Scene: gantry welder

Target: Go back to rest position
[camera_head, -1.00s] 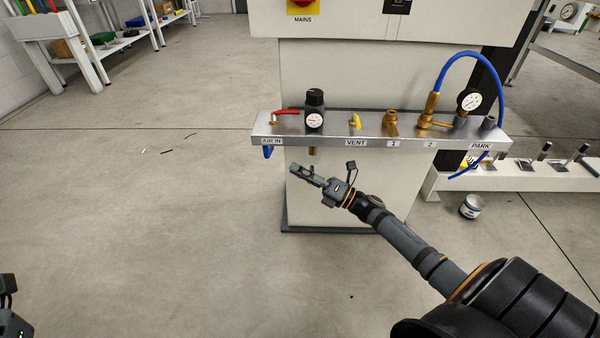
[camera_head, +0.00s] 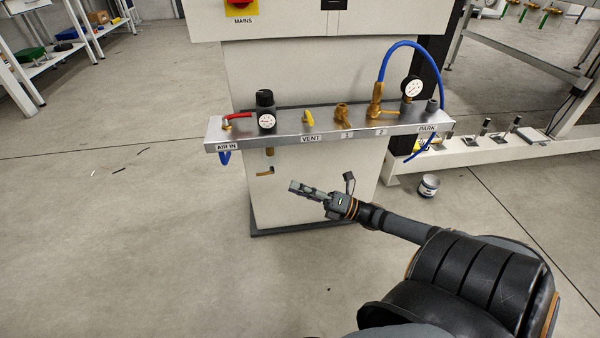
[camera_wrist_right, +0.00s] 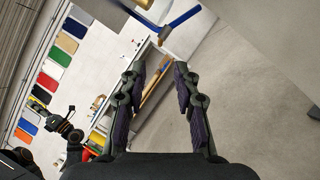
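My right gripper (camera_head: 294,188) is in front of the cabinet base, a little below the steel air panel (camera_head: 285,143), pointing left. It looks apart from the panel. In the right wrist view its two fingers (camera_wrist_right: 160,72) stand apart with nothing between them. My right arm comes in from the lower right. My left gripper is out of the head view. A dark arm with a gripper-like end (camera_wrist_right: 64,128), which looks like my left one, shows at the left of the right wrist view; its fingers are too small to read.
The panel carries a red-handled valve (camera_head: 238,116), a gauge (camera_head: 266,120), a yellow vent lever (camera_head: 308,118) and a blue hose (camera_head: 412,44). A low white rail (camera_head: 480,153) and a small can (camera_head: 429,186) are at the right. The floor at the left is mostly clear.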

